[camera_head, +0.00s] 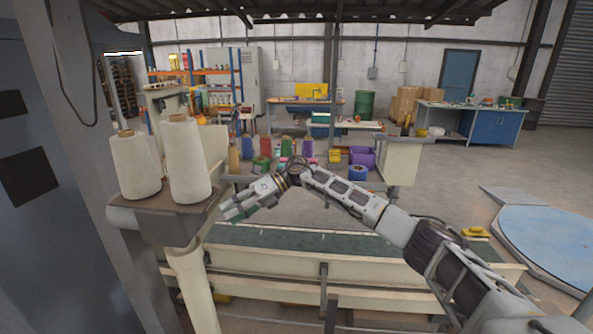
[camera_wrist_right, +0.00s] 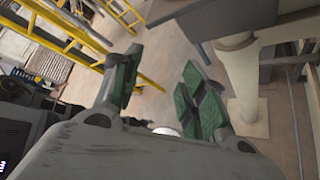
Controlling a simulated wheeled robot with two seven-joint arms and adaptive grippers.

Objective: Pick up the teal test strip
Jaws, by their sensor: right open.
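I cannot make out a teal test strip in either view. My right gripper (camera_head: 232,211) reaches in from the right in the head view, above the conveyor and just right of the thread cone stand. In the right wrist view my right gripper (camera_wrist_right: 160,88) is open, with its green-padded fingers wide apart. Only floor shows between the fingers, and nothing is held. My left gripper is in neither view.
Two cream thread cones (camera_head: 186,160) stand on a brown shelf (camera_head: 168,215) close left of my right gripper. A long conveyor with a dark green belt (camera_head: 300,241) runs below it. A blue round platform (camera_head: 548,250) lies at right. Yellow rails (camera_wrist_right: 62,42) show in the right wrist view.

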